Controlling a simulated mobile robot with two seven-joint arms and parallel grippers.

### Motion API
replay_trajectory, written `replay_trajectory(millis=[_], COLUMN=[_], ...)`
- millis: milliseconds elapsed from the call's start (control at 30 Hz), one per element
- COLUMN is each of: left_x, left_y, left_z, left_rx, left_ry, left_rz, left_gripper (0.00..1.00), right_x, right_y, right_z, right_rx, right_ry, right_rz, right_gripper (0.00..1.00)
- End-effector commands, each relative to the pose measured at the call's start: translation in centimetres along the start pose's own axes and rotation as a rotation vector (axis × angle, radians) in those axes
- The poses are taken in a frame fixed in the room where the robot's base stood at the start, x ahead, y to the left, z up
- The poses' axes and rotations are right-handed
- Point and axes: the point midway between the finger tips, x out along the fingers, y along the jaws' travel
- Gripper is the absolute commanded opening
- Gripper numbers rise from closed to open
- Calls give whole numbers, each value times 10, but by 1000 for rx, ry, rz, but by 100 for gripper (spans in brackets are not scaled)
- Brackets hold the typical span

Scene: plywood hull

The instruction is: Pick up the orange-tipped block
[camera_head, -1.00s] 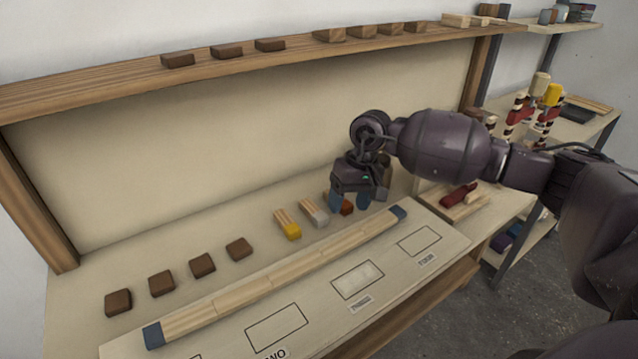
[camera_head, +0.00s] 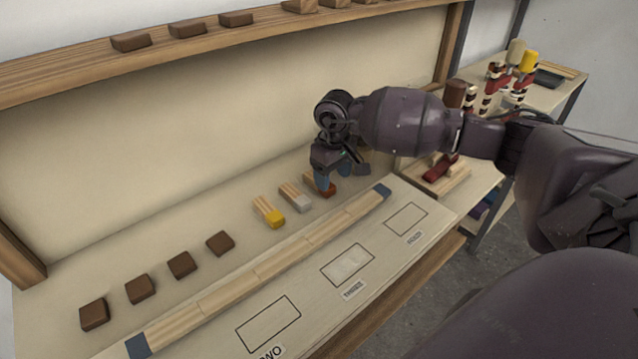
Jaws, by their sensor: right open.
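The orange-tipped block (camera_head: 328,191) lies on the bench at the right end of a short row of blocks. Its reddish-orange end shows just below my right gripper; part of its wooden body is hidden behind a finger. My right gripper (camera_head: 340,174) points down over this block, with its blue-tipped fingers apart. One finger overlaps the block in the picture; I cannot tell whether it touches. A white-tipped block (camera_head: 296,197) and a yellow-tipped block (camera_head: 269,212) lie to its left. My left gripper is out of view.
A long jointed wooden strip (camera_head: 270,265) with blue ends lies in front of the blocks. Several brown blocks (camera_head: 181,264) lie to the left. A board with outlined rectangles (camera_head: 347,265) is nearest. A shelf (camera_head: 200,50) runs above, and a side table (camera_head: 550,95) stands right.

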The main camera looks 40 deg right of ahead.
Motion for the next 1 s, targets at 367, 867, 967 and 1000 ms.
replay_trajectory(millis=[367, 867, 967, 1000], left_x=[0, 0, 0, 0], left_y=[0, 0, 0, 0], left_z=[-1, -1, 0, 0], left_rx=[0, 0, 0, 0], left_ry=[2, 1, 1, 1], left_rz=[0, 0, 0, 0], left_gripper=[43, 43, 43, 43], right_x=[39, 39, 39, 39], right_y=[-4, -4, -4, -4], right_z=[0, -1, -1, -1], right_rx=[0, 0, 0, 0], right_ry=[-2, -1, -1, -1], right_rz=[-1, -1, -1, -1], right_gripper=[62, 19, 8, 8])
